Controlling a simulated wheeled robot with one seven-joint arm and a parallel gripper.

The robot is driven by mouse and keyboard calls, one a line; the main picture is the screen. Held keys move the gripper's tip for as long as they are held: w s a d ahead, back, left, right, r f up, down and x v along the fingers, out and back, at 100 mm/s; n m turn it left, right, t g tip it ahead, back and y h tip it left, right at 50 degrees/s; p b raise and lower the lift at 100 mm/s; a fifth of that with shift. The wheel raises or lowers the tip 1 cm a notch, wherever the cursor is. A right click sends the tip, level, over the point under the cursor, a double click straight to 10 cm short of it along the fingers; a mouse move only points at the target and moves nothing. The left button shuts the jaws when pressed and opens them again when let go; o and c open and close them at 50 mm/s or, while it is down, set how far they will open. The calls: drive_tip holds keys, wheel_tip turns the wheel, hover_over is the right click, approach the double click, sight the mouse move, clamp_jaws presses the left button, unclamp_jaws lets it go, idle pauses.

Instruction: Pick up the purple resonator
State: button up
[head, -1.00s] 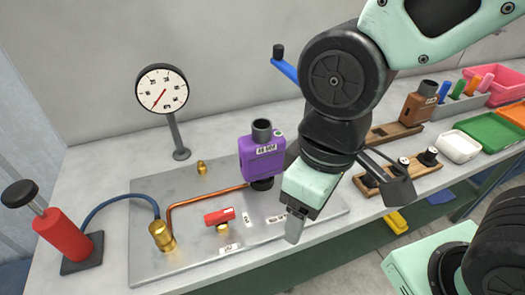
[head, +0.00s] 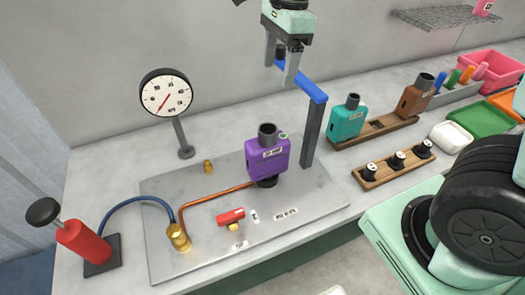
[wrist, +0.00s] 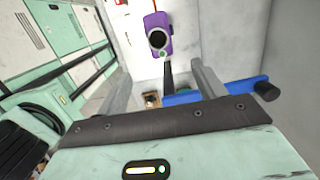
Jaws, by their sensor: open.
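The purple resonator (head: 268,157) stands upright on a dark fitting on the grey metal plate (head: 190,240), with a dark pipe mouth on top and a white label on its front. It also shows from above in the wrist view (wrist: 157,35), beyond my fingertips. My gripper (head: 282,70) is open and empty, high above the plate and to the upper right of the resonator. In the wrist view, the gap between my fingers (wrist: 182,75) lies below the resonator. My gripper is apart from it.
A grey post with a blue lever (head: 305,85) stands right behind the resonator, close to my gripper. A copper pipe (head: 215,194) runs left from the resonator to a brass fitting. A gauge (head: 166,95) stands at back left. A teal resonator (head: 347,120) stands on a wooden rack at right.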

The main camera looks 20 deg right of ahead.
drive_tip(key=p, duration=0.2)
hover_over(268, 131)
drive_tip(key=s, duration=0.2)
drive_tip(key=f, duration=1.2)
drive_tip(key=shift+w, duration=0.2)
drive_tip(key=shift+s+a+f+p, duration=0.1)
drive_tip(key=shift+a+f+p, duration=0.1)
drive_tip(key=shift+f, duration=0.6)
drive_tip(key=shift+w+a+f+p, duration=0.1)
drive_tip(key=shift+f+p, duration=0.05)
drive_tip(key=shift+f, duration=0.7)
drive_tip(key=shift+s+a+f+p, duration=0.1)
drive_tip(key=shift+f+p, duration=0.1)
drive_tip(key=shift+f, duration=0.6)
drive_tip(key=c, duration=1)
